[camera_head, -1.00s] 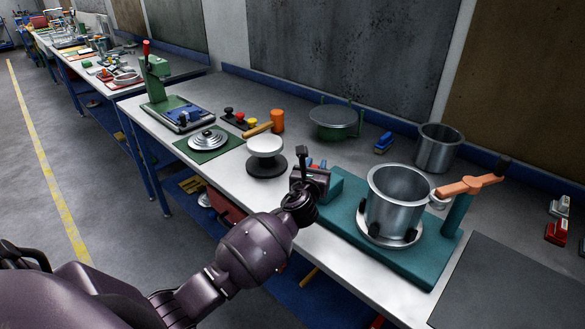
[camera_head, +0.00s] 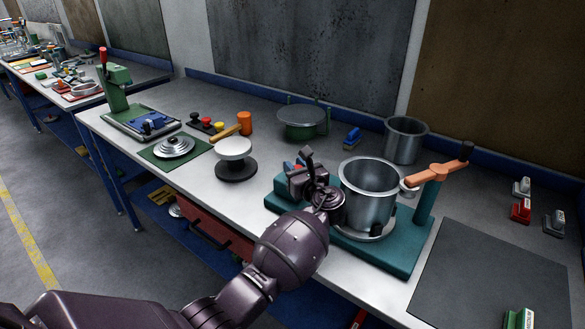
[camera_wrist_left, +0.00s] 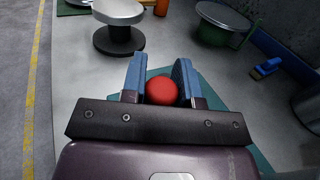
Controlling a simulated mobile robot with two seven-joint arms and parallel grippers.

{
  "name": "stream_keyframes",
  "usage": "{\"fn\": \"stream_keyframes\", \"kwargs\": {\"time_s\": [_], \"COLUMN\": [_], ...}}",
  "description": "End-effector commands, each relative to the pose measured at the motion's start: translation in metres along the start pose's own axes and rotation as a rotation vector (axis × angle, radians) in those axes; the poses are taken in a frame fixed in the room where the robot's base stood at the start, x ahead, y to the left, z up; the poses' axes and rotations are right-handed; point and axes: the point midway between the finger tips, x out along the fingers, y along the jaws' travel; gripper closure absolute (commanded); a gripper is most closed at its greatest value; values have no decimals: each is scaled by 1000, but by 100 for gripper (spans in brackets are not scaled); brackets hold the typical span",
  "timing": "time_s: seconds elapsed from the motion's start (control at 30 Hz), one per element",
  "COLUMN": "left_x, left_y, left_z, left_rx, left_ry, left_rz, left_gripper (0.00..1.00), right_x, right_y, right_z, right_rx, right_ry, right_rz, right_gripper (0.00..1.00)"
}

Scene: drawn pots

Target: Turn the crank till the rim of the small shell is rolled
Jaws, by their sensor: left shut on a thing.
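A grey metal shell (camera_head: 368,199) stands upright on a round base on a teal fixture (camera_head: 402,260). An orange arm (camera_head: 437,173) on a teal post reaches over to a roller (camera_head: 408,187) at the shell's right rim. Whether the rim is rolled is too small to tell. My left gripper (camera_head: 296,166) is at the fixture's left end, beside the shell. In the left wrist view its blue fingers (camera_wrist_left: 161,68) are shut on a red knob (camera_wrist_left: 161,91), seemingly the crank's. The rest of the crank is hidden behind my gripper and wrist. My right gripper is out of view.
A second metal shell (camera_head: 406,139) stands behind, near the wall. A white-topped stand (camera_head: 234,150), a green-rimmed round stand (camera_head: 302,123) and a mallet (camera_head: 243,124) are to the left. A dark mat (camera_head: 490,280) lies flat on the right. A blue brush (camera_head: 352,137) lies behind the fixture.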

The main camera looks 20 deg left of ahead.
Motion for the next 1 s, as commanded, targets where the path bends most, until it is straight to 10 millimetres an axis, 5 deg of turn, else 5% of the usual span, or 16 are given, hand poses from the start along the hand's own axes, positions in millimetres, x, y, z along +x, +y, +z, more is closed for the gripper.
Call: {"fn": "stream_keyframes", "kwargs": {"time_s": [0.57, 0.6, 0.77, 1.0], "left_x": [-1, -1, -1, 0], "left_y": [-1, -1, -1, -1], "left_z": [-2, -2, -1, 0], "left_rx": [1, 1, 1, 0], "left_ry": [4, 4, 3, 2], "left_rz": [37, 37, 37, 37], "left_gripper": [100, 70, 46, 46], "right_x": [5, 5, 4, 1], "right_y": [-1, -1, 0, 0], "right_z": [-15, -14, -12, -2], "right_rx": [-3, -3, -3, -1], "right_ry": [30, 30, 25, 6], "right_rz": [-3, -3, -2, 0], "right_gripper": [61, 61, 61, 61]}}
